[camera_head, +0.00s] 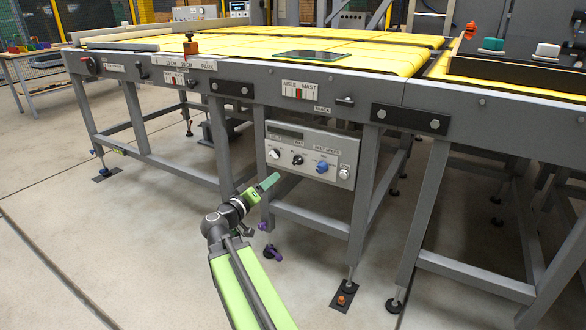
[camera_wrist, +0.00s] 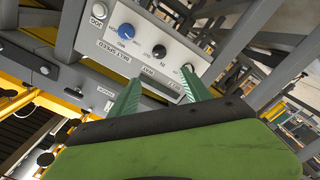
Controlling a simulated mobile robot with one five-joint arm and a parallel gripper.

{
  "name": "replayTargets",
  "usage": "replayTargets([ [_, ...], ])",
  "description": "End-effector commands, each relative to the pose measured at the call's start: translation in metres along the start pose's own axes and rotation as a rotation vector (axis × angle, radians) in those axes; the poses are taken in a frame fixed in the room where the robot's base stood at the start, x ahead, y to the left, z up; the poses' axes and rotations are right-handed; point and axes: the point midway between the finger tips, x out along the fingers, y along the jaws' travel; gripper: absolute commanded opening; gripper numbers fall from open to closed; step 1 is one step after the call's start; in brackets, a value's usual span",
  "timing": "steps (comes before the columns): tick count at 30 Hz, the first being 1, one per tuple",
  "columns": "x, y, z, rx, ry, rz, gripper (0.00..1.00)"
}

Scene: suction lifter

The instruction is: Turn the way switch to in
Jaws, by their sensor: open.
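The control panel (camera_head: 310,148) is a grey box under the table frame, with a dark display and a row of knobs. The way switch (camera_head: 297,160) is the small black knob beside the blue belt speed knob (camera_head: 322,166). In the wrist view the panel is upside down; the black way switch (camera_wrist: 158,50) stands beyond my fingertips, near the WAY label. Its setting is too small to read. My gripper (camera_head: 268,183) has green fingers and is below and in front of the panel. In the wrist view my gripper (camera_wrist: 160,88) is open and empty, apart from the switch.
A white knob (camera_head: 275,153) is left of the way switch, and another white knob (camera_head: 344,173) sits at the panel's right end. Grey table legs (camera_head: 361,210) stand close by. A yellow-topped table (camera_head: 240,45) extends above. The floor in front is clear.

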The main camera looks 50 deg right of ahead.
Motion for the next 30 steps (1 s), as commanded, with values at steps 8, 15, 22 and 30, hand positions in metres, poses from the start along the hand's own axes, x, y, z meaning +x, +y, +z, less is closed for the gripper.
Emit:
replayTargets([
  [8, 0.066, -0.001, -0.001, 0.0, -0.004, 0.003, 0.56],
  [15, 0.126, -0.001, 0.0, -0.001, -0.005, 0.003, 0.56],
  [22, 0.161, 0.0, 0.001, -0.001, -0.003, 0.001, 0.56],
  [30, 0.167, 0.001, 0.002, 0.0, -0.004, 0.001, 0.56],
])
